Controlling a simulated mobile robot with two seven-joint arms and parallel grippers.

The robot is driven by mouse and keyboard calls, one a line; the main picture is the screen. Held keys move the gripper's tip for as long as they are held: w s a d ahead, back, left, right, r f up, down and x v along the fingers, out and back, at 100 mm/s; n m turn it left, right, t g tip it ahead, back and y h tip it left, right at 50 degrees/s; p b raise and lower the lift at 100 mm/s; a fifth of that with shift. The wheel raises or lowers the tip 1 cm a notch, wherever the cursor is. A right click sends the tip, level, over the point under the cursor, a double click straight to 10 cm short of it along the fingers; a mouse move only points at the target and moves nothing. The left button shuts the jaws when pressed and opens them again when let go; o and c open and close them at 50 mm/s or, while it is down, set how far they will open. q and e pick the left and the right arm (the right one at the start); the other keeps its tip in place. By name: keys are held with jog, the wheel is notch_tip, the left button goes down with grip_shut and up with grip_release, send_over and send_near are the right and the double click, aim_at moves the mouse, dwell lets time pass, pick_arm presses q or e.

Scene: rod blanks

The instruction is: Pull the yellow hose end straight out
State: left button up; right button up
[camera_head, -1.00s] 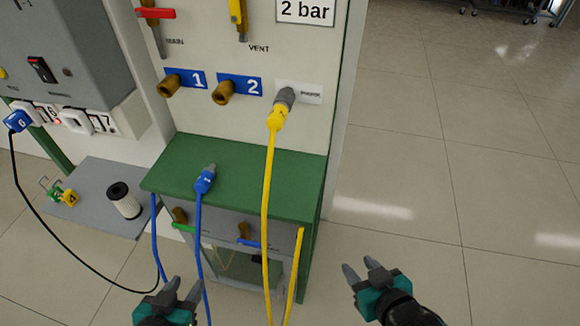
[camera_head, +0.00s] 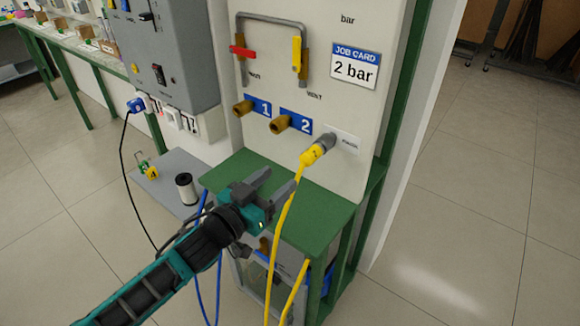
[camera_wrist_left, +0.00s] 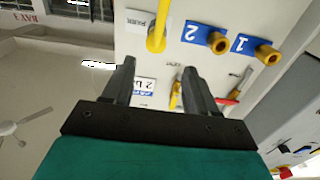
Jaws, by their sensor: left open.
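The yellow hose end (camera_head: 313,155) sits on a grey fitting (camera_head: 327,142) beside a white label, right of port 2 on the panel. Its yellow hose (camera_head: 282,230) hangs down in front of the green shelf. My left gripper (camera_head: 274,186) is open and empty, below and left of the hose end, close to the hose. In the left wrist view the yellow hose (camera_wrist_left: 157,38) shows past the fingertips, roughly in line with the gap between them. The blue hose end is hidden in the head view. My right gripper is not in view.
Brass ports 1 (camera_head: 243,107) and 2 (camera_head: 280,124) stick out left of the hose end. A green shelf (camera_head: 320,215) lies below. Blue hoses (camera_head: 197,285) hang near my left arm. Floor to the right is clear.

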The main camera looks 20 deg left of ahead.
aim_at(303, 162)
pick_arm(q)
jog(key=x, duration=0.3)
jog(key=b+x, duration=0.1)
jog(key=x, duration=0.2)
jog(key=b+x, duration=0.1)
jog(key=x, duration=0.2)
jog(key=shift+s+d+f, duration=0.15)
jog(key=shift+s+d, duration=0.05)
jog(key=shift+d, duration=0.1)
jog(key=shift+b+x, duration=0.35)
jog(key=shift+x, duration=0.95)
jog(key=shift+c, duration=0.4)
grip_shut()
jog(key=shift+s+a+p, duration=0.1)
jog(key=shift+s+p, duration=0.15)
jog(key=shift+p, duration=0.1)
jog(key=shift+s+a, duration=0.2)
jog(key=shift+s, duration=0.25)
jog(key=shift+p+v, duration=1.05)
jog(key=shift+v, duration=0.75)
